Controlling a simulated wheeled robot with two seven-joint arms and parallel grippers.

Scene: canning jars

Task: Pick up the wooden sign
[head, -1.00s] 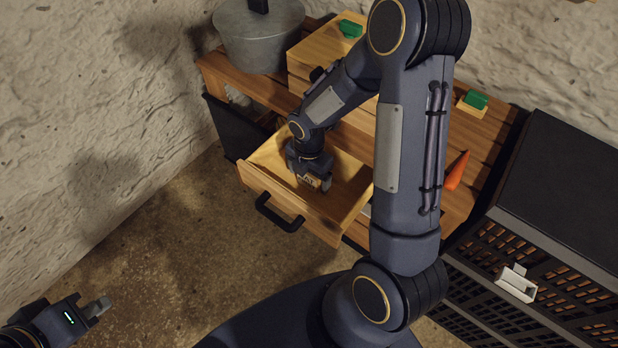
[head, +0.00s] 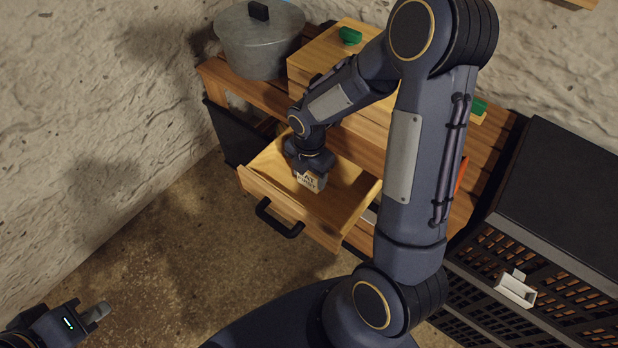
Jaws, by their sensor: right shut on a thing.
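The wooden sign (head: 308,181) is a small pale plate with dark lettering, in the middle of the head view. My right gripper (head: 312,172) is shut on it and holds it over the open wooden drawer (head: 345,212). The gripper hides the sign's upper part. I cannot tell whether the sign still touches the drawer. My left gripper (head: 95,314) is at the lower left, far from the sign and over the floor. Only part of it shows, and I cannot tell whether its jaws are apart.
The drawer's front has a black handle (head: 277,220). A grey lidded pot (head: 258,45) and a wooden box with a green block (head: 350,36) stand on the slatted table. A black crate (head: 520,270) stands at the right. The floor at the left is clear.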

